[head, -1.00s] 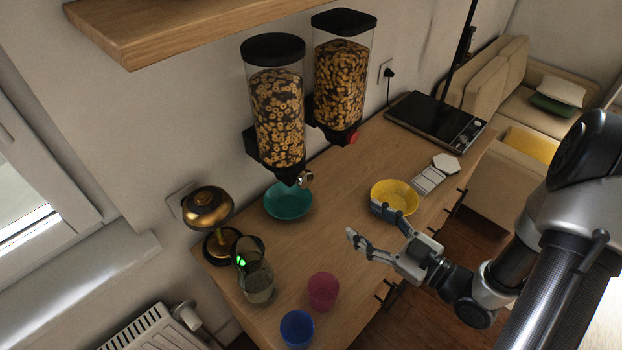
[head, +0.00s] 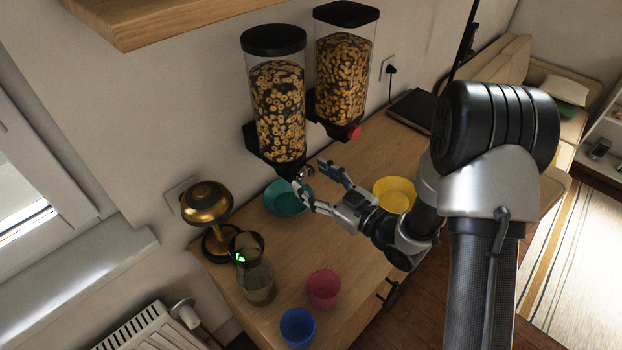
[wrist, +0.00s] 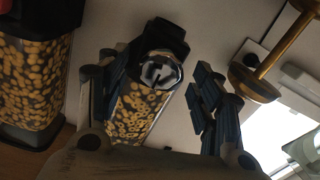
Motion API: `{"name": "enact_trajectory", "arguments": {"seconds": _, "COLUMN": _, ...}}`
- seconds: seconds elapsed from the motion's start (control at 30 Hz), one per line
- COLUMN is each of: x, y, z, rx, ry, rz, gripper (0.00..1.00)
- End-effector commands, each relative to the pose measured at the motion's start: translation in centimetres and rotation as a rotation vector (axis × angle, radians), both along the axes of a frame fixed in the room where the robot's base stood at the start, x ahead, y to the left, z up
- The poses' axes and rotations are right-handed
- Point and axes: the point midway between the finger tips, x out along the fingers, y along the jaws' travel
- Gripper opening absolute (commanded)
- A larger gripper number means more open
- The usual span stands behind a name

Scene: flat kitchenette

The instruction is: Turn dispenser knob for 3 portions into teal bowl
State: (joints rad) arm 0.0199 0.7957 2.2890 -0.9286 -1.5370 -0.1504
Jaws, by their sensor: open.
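The left cereal dispenser (head: 276,100) hangs on the wall, full of ring cereal, with a metallic knob (head: 305,173) at its lower front. In the wrist view the knob (wrist: 160,70) shows its round face between my fingers. The teal bowl (head: 284,200) stands on the counter below this dispenser, partly hidden by my gripper. My gripper (head: 312,184) is open, its fingertips close to the knob on either side. I cannot tell whether a finger touches it. The second dispenser (head: 342,75), with a red knob (head: 354,132), hangs to the right.
A yellow bowl (head: 394,193) stands right of my gripper. A brass lamp (head: 208,203), a glass carafe (head: 257,281), a pink cup (head: 324,288) and a blue cup (head: 297,327) stand at the counter's left and front. A shelf (head: 160,18) juts out above.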

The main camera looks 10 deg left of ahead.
Motion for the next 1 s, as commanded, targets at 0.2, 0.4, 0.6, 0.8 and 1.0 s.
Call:
{"name": "enact_trajectory", "arguments": {"seconds": 0.2, "x": 0.81, "y": 1.09, "z": 0.02, "rx": 0.000, "ry": 0.000, "rz": 0.000, "gripper": 0.60}}
{"name": "enact_trajectory", "arguments": {"seconds": 0.4, "x": 0.86, "y": 1.11, "z": 0.03, "rx": 0.000, "ry": 0.000, "rz": -0.001, "gripper": 0.60}}
{"name": "enact_trajectory", "arguments": {"seconds": 0.6, "x": 0.83, "y": 1.09, "z": 0.02, "rx": 0.000, "ry": 0.000, "rz": 0.000, "gripper": 0.50}}
{"name": "enact_trajectory", "arguments": {"seconds": 0.8, "x": 0.83, "y": 1.08, "z": 0.01, "rx": 0.000, "ry": 0.000, "rz": 0.000, "gripper": 0.37}}
{"name": "enact_trajectory", "arguments": {"seconds": 1.0, "x": 0.82, "y": 1.07, "z": 0.01, "rx": 0.000, "ry": 0.000, "rz": 0.000, "gripper": 0.23}}
